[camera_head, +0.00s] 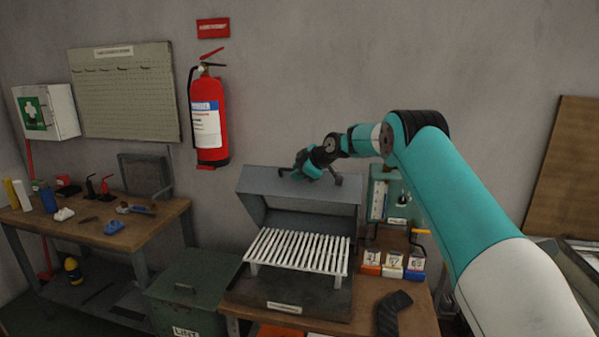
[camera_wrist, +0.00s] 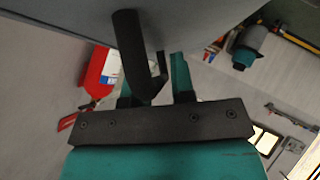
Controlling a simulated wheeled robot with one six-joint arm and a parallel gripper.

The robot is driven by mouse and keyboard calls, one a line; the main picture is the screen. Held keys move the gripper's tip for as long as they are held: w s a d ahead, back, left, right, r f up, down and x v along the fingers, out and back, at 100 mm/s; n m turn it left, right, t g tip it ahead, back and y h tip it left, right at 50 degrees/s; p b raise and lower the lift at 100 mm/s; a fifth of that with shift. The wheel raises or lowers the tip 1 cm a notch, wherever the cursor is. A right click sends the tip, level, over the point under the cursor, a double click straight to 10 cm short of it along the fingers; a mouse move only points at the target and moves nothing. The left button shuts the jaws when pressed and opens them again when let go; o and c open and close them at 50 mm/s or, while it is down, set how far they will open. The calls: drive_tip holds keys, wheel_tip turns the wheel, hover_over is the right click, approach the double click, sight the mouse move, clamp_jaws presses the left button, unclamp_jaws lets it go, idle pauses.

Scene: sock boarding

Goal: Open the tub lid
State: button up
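The tub (camera_head: 285,303) is a dark grey box on the bench, with a rack of white slats (camera_head: 300,250) across its top. Its grey lid (camera_head: 300,213) stands raised at the back, tilted over the rack, with the opening in front clear. A dark bar handle (camera_head: 337,180) stands out from the lid's top part. My gripper (camera_head: 300,172) is at the left part of this handle. In the wrist view the handle (camera_wrist: 130,45) reaches down between the teal fingers of my gripper (camera_wrist: 155,85). The fingers stand apart, with a gap beside the right one; contact is unclear.
A green lint bin (camera_head: 195,290) stands left of the tub. Several small numbered boxes (camera_head: 392,266) and a dark sock-like shape (camera_head: 392,312) lie right of it. A teal gauge panel (camera_head: 378,200) stands behind. A fire extinguisher (camera_head: 208,120) hangs on the wall.

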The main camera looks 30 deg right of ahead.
drive_tip(key=b+v, duration=0.6)
drive_tip(key=v, duration=1.1)
drive_tip(key=shift+s, duration=0.2)
drive_tip(key=shift+r, duration=0.15)
